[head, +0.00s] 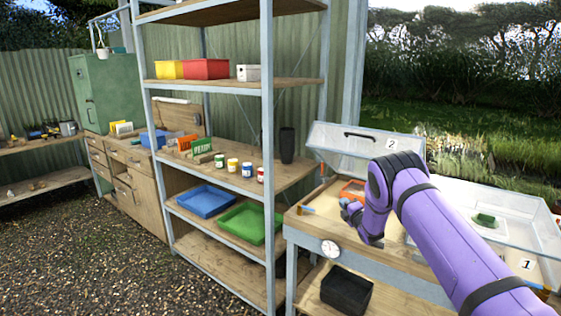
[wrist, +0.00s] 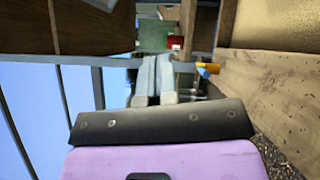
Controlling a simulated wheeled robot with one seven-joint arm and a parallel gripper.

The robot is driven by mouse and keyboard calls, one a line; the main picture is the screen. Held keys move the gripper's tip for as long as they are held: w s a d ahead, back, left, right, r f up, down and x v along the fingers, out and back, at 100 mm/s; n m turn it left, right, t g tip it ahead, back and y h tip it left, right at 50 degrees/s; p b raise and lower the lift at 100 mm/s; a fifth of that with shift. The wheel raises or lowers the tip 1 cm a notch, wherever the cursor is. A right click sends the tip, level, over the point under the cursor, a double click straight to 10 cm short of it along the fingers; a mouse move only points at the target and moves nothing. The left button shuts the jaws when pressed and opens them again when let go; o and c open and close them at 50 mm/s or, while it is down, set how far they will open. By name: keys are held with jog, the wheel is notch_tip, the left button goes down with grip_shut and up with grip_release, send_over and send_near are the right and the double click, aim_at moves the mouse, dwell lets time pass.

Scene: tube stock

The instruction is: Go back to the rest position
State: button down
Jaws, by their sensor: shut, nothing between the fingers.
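My gripper (head: 349,206) is at the end of my purple arm, above the front left part of the wooden bench (head: 322,232) on the right. It points left and its fingers are small in the head view. In the wrist view the two grey fingers of my gripper (wrist: 153,72) lie side by side, shut, with nothing seen held. My forearm hides part of the bench top and of the clear case marked 2 (head: 352,143).
A clear case marked 1 (head: 535,245) stands on the bench at right. An orange tray (head: 353,189) lies close behind my gripper. The metal shelf post (head: 268,150) rises to the left. A black bin (head: 346,290) sits below. Gravel floor (head: 110,240) is open at left.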

jog(key=d+r+m+h, duration=0.3)
jog(key=r+m, duration=0.2)
jog(key=r, duration=0.7)
jog(key=s+d+r+m+g+h, duration=0.25)
jog(key=s+r+m, duration=0.25)
jog(key=s+r, duration=0.55)
jog(key=s+d+r+m+g+h, duration=0.25)
jog(key=s+r+m, duration=0.25)
jog(key=s+r, duration=0.55)
jog(key=s+a+r+m+g+y, duration=0.1)
jog(key=s+r+m+g, duration=0.15)
jog(key=s, duration=0.85)
jog(key=s+a+r+m+g, duration=0.15)
jog(key=s+r, duration=0.25)
jog(key=s, duration=0.6)
jog(key=s+f+m+g, duration=0.2)
jog(key=s, duration=1)
jog(key=s+a+f+m+g, duration=0.1)
jog(key=s+f+m+g, duration=0.1)
jog(key=s, duration=1.1)
jog(key=shift+f+m+y, duration=0.3)
jog(key=shift+f+m, duration=0.05)
jog(key=shift+m, duration=0.05)
